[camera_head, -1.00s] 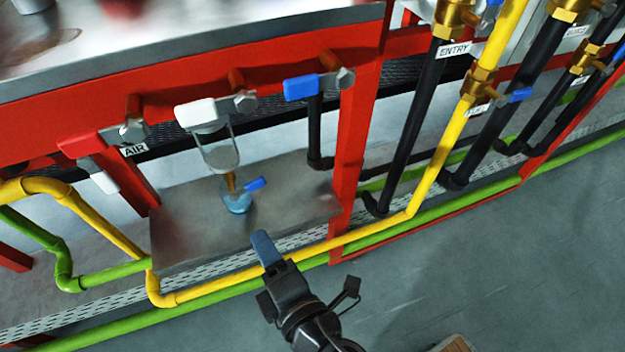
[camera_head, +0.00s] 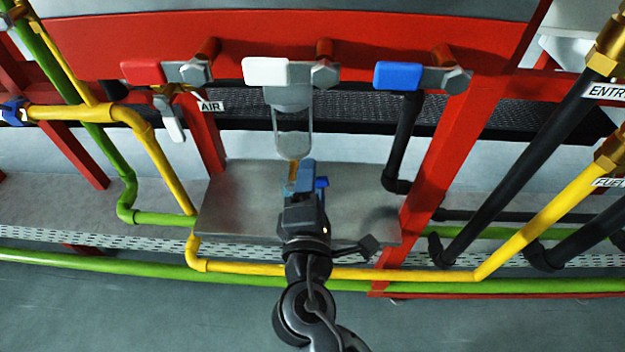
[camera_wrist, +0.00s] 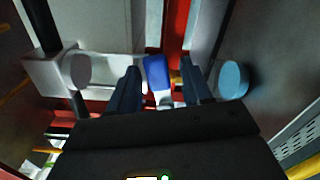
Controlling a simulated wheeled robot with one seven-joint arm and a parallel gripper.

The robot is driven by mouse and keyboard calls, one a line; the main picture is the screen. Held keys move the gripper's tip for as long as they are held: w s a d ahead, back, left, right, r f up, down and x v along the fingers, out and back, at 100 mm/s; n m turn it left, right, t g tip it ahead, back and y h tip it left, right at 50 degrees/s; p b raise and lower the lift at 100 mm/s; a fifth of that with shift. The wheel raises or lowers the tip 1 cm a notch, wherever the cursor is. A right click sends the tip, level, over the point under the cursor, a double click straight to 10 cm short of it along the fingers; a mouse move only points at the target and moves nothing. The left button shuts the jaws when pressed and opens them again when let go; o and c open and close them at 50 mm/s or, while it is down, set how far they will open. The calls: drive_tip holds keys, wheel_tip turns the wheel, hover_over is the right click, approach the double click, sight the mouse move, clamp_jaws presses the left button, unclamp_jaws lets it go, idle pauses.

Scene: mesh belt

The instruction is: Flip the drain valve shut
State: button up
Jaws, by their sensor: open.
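The drain valve's small blue handle (camera_head: 321,183) shows just right of my gripper (camera_head: 303,172) in the head view. Its brass stem (camera_head: 292,171) is partly hidden behind the fingers, below a clear bowl (camera_head: 292,128). In the wrist view the blue handle (camera_wrist: 157,73) stands between the two dark fingers of my gripper (camera_wrist: 160,78), with a visible space on each side. My gripper is open and holds nothing.
Above the bowl are a red lever (camera_head: 142,72), a white lever (camera_head: 265,71) and a blue lever (camera_head: 398,75) on a red frame (camera_head: 480,110). A metal shelf (camera_head: 235,205) lies beneath. Yellow pipe (camera_head: 350,274) and green pipe (camera_head: 150,270) run along the front.

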drive_tip(key=shift+w, duration=0.25)
clamp_jaws()
drive_tip(key=shift+d+f+m+b, duration=0.1)
drive_tip(key=shift+f+m+b, duration=0.6)
drive_tip(key=shift+b, duration=0.55)
drive_tip(key=shift+r+m+b, duration=0.15)
drive_tip(key=shift+m+b, duration=0.5)
drive_tip(key=shift+m, duration=0.25)
unclamp_jaws()
